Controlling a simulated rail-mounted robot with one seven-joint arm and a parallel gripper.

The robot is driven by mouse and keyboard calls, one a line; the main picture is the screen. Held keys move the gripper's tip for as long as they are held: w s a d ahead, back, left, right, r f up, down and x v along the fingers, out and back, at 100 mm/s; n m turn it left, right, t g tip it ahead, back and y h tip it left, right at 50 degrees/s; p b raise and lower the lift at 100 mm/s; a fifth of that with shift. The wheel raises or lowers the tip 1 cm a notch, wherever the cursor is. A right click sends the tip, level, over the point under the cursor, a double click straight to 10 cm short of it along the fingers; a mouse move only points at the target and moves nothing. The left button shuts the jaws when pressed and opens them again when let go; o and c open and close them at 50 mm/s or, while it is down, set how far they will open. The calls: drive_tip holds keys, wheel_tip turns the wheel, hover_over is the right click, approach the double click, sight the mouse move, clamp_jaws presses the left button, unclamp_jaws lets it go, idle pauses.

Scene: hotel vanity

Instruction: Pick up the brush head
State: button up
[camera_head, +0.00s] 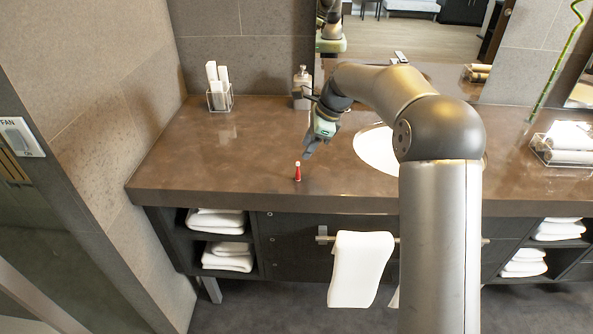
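A small red object with a pale tip (297,172), which looks like the brush head, stands upright on the brown vanity counter (230,165) near its front edge. My gripper (308,153) hangs from the arm just above and slightly right of it, pointing down toward the counter. The fingers look dark and small. A gap shows between the gripper and the red object, and nothing is seen held. Whether the fingers are open or shut is too small to tell.
A soap bottle (302,88) stands behind my gripper, and a wire holder with white items (219,96) is at the back left. A sink (375,150) lies to the right, partly hidden by my arm. A white towel (360,268) hangs below the counter. The left counter is clear.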

sight(298, 175)
drive_tip(key=p+x, duration=0.1)
drive_tip(key=x, duration=0.7)
drive_tip(key=shift+s+f, duration=0.15)
drive_tip(key=shift+f, duration=0.15)
clamp_jaws()
